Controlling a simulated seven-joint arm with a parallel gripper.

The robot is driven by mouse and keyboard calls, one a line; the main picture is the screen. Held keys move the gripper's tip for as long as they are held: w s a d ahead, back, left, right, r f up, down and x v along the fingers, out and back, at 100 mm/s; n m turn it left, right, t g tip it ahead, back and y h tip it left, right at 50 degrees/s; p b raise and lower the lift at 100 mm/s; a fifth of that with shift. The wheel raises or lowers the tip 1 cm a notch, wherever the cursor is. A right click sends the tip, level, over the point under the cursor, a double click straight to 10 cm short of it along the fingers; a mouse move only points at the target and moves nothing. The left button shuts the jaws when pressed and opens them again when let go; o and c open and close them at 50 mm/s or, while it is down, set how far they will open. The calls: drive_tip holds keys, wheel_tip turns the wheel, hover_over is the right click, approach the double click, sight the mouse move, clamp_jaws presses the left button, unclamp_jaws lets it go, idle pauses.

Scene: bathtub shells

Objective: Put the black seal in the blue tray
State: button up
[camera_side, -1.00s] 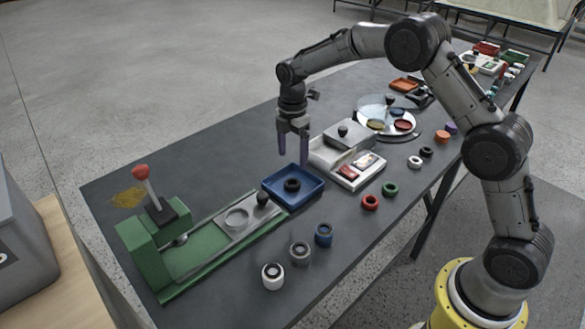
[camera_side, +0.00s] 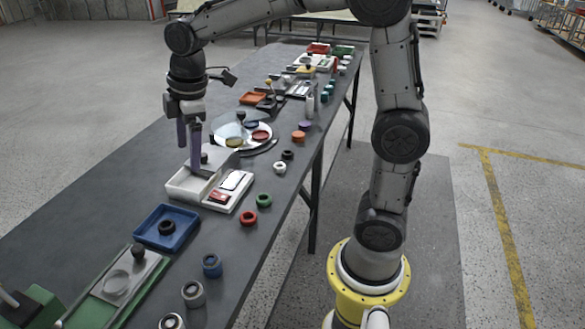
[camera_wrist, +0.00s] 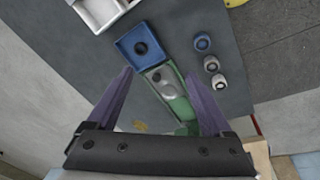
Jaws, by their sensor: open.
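A black ring-shaped seal (camera_side: 166,227) lies inside the blue square tray (camera_side: 146,238) on the dark table. In the wrist view the seal (camera_wrist: 141,48) shows on the floor of the tray (camera_wrist: 122,46). My gripper (camera_side: 189,150) is open, with nothing between its purple fingers. In the side view it appears in front of or above the white and grey box, apart from the tray. The wrist view shows both fingers (camera_wrist: 158,75) spread wide, with the tray beyond them. A second black ring (camera_side: 287,155) lies on the table to the right of the box.
The white and grey box (camera_side: 181,187) stands beside the tray. A green fixture (camera_side: 88,313) is at the near left. Red (camera_side: 248,217) and green (camera_side: 263,200) rings and a blue cylinder (camera_side: 212,265) lie along the right. Bare table (camera_side: 75,210) is left of the tray.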

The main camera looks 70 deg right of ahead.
drive_tip(key=s+m+t, duration=0.3)
drive_tip(key=s+m, duration=0.7)
drive_tip(key=s, duration=1.2)
drive_tip(key=shift+f+m, duration=0.2)
drive_tip(key=shift+m, duration=0.1)
